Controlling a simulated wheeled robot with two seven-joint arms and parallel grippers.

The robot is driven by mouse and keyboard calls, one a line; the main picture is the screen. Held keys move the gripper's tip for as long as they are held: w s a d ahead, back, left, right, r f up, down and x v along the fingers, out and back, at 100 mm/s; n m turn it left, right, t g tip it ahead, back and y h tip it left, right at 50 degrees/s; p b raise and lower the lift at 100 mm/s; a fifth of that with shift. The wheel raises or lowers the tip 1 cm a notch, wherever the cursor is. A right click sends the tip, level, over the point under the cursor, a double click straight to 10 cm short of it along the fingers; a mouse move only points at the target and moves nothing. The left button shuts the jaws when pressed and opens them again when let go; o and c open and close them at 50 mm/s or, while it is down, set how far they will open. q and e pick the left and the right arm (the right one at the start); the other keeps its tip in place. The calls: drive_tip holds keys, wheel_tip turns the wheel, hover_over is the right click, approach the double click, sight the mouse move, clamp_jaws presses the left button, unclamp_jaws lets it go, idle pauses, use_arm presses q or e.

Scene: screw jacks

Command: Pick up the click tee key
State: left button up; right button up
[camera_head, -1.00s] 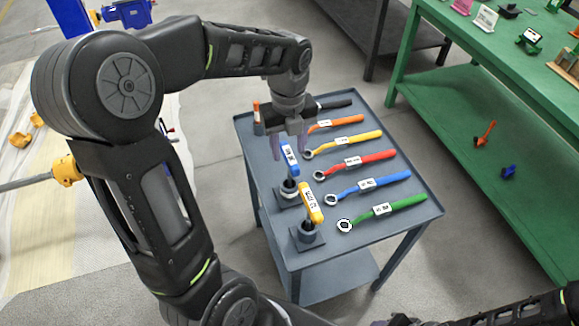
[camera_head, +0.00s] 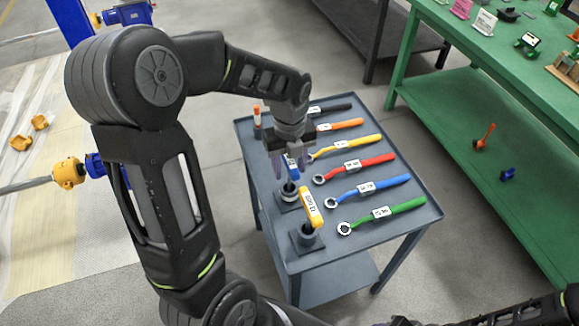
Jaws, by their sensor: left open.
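Several tee keys stand in sockets along the left side of a grey cart (camera_head: 372,245). One has a blue handle (camera_head: 292,172), one a yellow handle (camera_head: 310,207), and one an orange handle (camera_head: 257,115) at the far corner. Their labels are too small to read surely, so I cannot tell which is the click key. My left gripper (camera_head: 290,163) is open, pointing down over the blue tee key, with its fingers around or just above the handle and partly hiding it. Only part of my right arm shows at the bottom right; its gripper is not in view.
Several ring wrenches lie on the cart to the right, including a red (camera_head: 362,166), a blue (camera_head: 372,188) and a green one (camera_head: 385,213). The yellow tee key stands close to the blue one. A green shelf bench (camera_head: 475,110) stands at right.

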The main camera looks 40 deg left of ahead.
sight(289, 180)
use_arm(q)
wheel_tip(289, 180, down, 2)
drive_tip(key=shift+f, duration=0.1)
drive_tip(key=shift+c, duration=0.5)
clamp_jaws()
idle(0.4)
idle(0.9)
